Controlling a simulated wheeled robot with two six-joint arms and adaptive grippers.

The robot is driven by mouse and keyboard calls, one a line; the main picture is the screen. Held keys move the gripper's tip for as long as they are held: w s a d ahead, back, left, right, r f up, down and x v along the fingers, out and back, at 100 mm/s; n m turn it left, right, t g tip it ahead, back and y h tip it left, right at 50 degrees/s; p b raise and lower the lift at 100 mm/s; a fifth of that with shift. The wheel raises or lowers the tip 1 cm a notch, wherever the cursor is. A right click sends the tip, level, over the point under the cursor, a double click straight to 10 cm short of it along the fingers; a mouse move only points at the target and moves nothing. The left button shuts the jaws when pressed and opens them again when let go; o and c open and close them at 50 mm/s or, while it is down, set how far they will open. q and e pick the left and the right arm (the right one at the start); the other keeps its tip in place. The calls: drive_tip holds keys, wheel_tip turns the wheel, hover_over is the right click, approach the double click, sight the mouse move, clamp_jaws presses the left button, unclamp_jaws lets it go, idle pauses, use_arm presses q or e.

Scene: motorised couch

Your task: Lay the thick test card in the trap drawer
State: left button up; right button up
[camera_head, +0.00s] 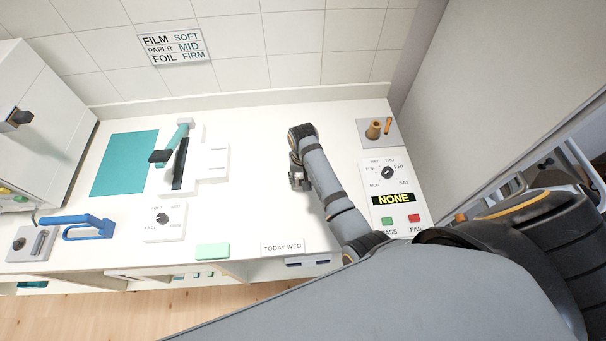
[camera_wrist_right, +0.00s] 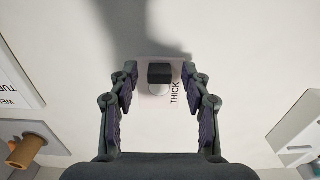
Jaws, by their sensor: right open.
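The thick test card (camera_wrist_right: 175,110) lies on the white counter, marked THICK, with a small dark block (camera_wrist_right: 159,73) standing on it. My right gripper (camera_wrist_right: 160,82) is open above the card, its fingers on either side of the dark block and apart from it. In the head view my right gripper (camera_head: 297,180) points down at the counter, and the arm and gripper hide the card there. My left gripper is not in view. I cannot tell which part is the trap drawer.
Right of the arm are a dial panel (camera_head: 388,172) reading NONE and a tray with wooden pegs (camera_head: 373,130). Left are a teal-handled press (camera_head: 180,160), a dial box (camera_head: 165,220) and a blue handle (camera_head: 78,224).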

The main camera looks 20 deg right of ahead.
wheel_tip(320, 180, up, 12)
drive_tip(key=b, duration=0.1)
drive_tip(key=shift+f, duration=0.1)
drive_tip(key=shift+c, duration=0.8)
drive_tip(key=m, duration=0.2)
drive_tip(key=shift+f+m+b, duration=0.2)
drive_tip(key=shift+m+b, duration=0.1)
drive_tip(key=shift+m, duration=0.1)
drive_tip(key=m, duration=1.5)
hover_over(303, 180)
wheel_tip(303, 180, down, 6)
drive_tip(key=shift+f, duration=0.25)
wheel_tip(303, 180, down, 4)
drive_tip(key=shift+p, duration=0.9)
drive_tip(key=shift+f, duration=0.5)
clamp_jaws()
